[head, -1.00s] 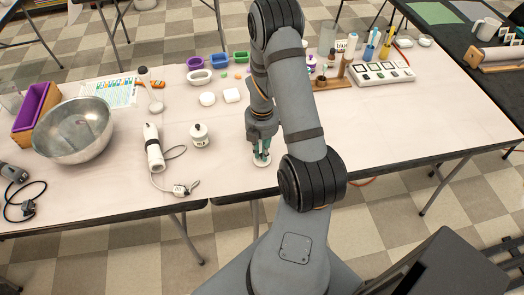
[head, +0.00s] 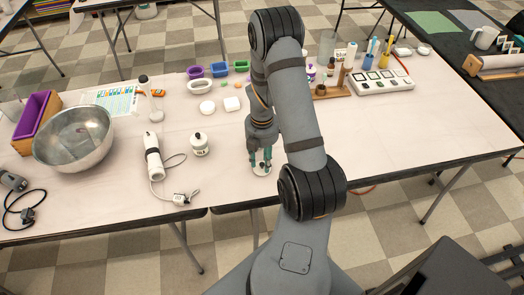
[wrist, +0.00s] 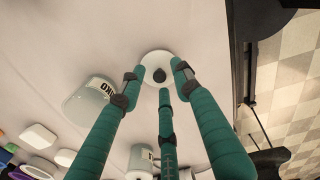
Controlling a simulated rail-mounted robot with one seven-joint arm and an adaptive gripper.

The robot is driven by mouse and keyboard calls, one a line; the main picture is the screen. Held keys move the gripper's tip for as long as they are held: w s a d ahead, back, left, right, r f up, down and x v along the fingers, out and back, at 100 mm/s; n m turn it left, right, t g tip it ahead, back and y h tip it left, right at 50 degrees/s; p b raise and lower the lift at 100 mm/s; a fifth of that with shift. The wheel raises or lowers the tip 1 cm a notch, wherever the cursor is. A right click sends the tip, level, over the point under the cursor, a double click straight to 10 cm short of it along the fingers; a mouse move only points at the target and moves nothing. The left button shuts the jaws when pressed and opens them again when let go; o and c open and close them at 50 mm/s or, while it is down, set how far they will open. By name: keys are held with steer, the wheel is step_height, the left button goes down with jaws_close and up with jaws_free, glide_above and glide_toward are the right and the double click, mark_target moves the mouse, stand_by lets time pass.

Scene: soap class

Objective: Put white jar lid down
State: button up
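The white jar lid (wrist: 157,59), a round disc with a dark knob, lies on the table under my gripper. In the head view, the lid (head: 262,170) shows just below the fingertips near the front edge. My gripper (wrist: 161,78) has three teal fingers spread around the knob, with visible gaps to it; it is open. It also shows in the head view (head: 260,162). A pale jar with dark lettering (wrist: 90,102) stands beside the fingers in the wrist view; my arm appears to hide it in the head view. Another lettered white jar (head: 199,146) stands left of my gripper.
A white handheld device (head: 153,157) with a cable lies left of the jar. A metal bowl (head: 75,145) is farther left. White soap pieces (head: 207,107) and small coloured containers (head: 219,69) are behind. The table right of my arm is mostly clear at the front.

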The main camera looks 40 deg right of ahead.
mark_target(262, 163)
step_height(262, 163, up, 12)
steer(key=shift+p, duration=0.35)
steer(key=shift+f, duration=0.15)
step_height(262, 163, down, 12)
steer(key=shift+r+b, duration=0.1)
steer(key=shift+b, duration=0.25)
step_height(262, 163, up, 4)
steer(key=shift+s+d+r, duration=0.35)
steer(key=shift+s+d, duration=0.1)
steer(key=shift+s, duration=0.1)
